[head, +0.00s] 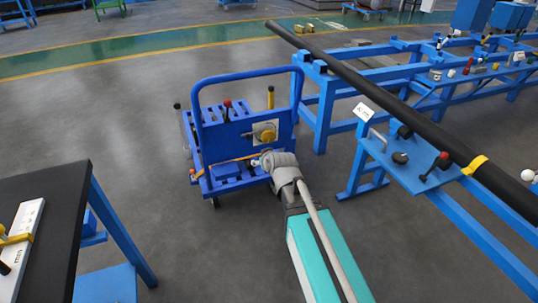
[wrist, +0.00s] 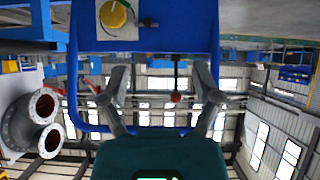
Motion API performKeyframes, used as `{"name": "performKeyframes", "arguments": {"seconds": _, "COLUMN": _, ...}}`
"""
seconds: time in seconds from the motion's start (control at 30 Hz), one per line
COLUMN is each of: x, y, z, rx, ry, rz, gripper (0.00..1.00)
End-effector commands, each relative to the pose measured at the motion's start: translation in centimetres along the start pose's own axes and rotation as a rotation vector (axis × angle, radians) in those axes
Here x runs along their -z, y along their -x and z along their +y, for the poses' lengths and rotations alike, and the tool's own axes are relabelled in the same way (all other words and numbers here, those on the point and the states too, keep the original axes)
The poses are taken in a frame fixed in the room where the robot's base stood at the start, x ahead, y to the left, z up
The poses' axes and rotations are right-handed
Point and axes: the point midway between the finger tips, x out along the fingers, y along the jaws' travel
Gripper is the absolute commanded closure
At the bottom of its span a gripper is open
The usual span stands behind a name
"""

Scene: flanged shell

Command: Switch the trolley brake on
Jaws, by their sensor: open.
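The blue trolley (head: 235,140) stands on the floor ahead, with a tall push handle. A lever with a red ball knob (head: 227,104) rises from its top. A yellow round knob (head: 266,133) sits on a pale plate on its panel, and an orange lever (head: 195,175) is low on its left. I cannot tell which control is the brake. My gripper (wrist: 160,80) is open and empty. In the wrist view, which is upside down, the red ball (wrist: 175,97) appears between the fingers, beyond them. The yellow knob (wrist: 113,14) is off to the left. My arm hides the trolley's lower right.
A blue rack with a long black pipe (head: 400,105) and a small lever panel (head: 420,165) stands to the right. A dark-topped table (head: 60,215) is at the near left. Grey floor (head: 170,240) is clear between the table and the trolley.

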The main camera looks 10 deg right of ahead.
Motion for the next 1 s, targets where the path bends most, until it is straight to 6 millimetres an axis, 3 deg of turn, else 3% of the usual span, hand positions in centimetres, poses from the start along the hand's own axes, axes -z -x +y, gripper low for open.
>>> {"name": "performKeyframes", "arguments": {"seconds": 0.5, "x": -0.1, "y": 3.1, "z": 1.2, "rx": 0.004, "ry": -0.038, "rz": -0.146, "gripper": 0.19}}
{"name": "performKeyframes", "arguments": {"seconds": 1.0, "x": -0.3, "y": 3.3, "z": 1.3, "rx": 0.004, "ry": -0.042, "rz": -0.166, "gripper": 0.19}}
